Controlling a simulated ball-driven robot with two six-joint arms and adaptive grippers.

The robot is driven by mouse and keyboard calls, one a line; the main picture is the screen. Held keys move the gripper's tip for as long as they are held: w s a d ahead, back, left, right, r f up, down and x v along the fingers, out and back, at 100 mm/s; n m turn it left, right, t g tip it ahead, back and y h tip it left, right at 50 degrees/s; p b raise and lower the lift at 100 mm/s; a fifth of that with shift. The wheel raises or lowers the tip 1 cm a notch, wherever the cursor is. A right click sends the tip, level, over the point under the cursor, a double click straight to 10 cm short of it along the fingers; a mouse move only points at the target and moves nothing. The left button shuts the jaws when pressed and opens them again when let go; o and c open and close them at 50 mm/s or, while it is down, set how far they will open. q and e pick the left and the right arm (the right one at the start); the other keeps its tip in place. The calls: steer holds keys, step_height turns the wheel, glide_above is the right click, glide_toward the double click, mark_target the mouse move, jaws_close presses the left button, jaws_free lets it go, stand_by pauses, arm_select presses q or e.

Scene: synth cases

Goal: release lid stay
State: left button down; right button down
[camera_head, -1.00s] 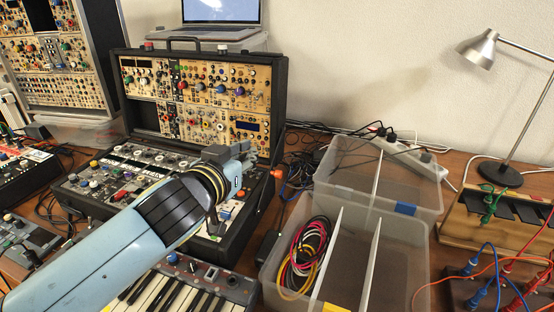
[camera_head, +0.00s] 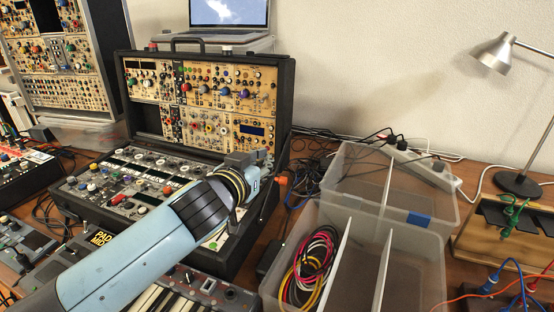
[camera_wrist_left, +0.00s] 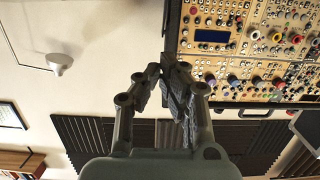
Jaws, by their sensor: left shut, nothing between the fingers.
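The synth case stands open on the table, its lid (camera_head: 291,85) upright at the back and its base (camera_head: 82,208) in front. My left gripper (camera_head: 264,158) is shut and empty at the right side of the case, near the lid's lower right corner. The left wrist view shows its fingers (camera_wrist_left: 168,72) closed together beside the lid's edge and panel (camera_wrist_left: 250,60). An orange-red tab (camera_head: 282,181), perhaps part of the lid stay, is just right of the gripper. The stay itself is not clearly seen; my arm hides part of that side. My right gripper is not in view.
Clear divided bins (camera_head: 425,262) with coiled cables (camera_head: 310,262) stand right of the case. A keyboard (camera_head: 205,290) lies in front. A laptop (camera_head: 228,12) is behind, and a lamp (camera_head: 494,52) stands at the right. Loose cables lie between case and bins.

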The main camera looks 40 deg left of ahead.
arm_select(q)
glide_above(276, 178)
steer(key=s, duration=0.2)
steer(key=f, duration=0.1)
steer(key=w+f, duration=0.2)
steer(key=f, duration=0.1)
steer(key=shift+f+b, duration=0.1)
steer(key=shift+b, duration=0.3)
steer(key=shift+w+f, duration=0.3)
steer(key=shift+r, duration=0.1)
steer(key=w+f+g+p, duration=0.2)
steer(key=f+p, duration=0.1)
steer(key=w+a+f+h+p, duration=0.1)
steer(key=p, duration=0.1)
steer(key=shift+w+f+g, duration=0.15)
steer(key=shift+g, duration=0.25)
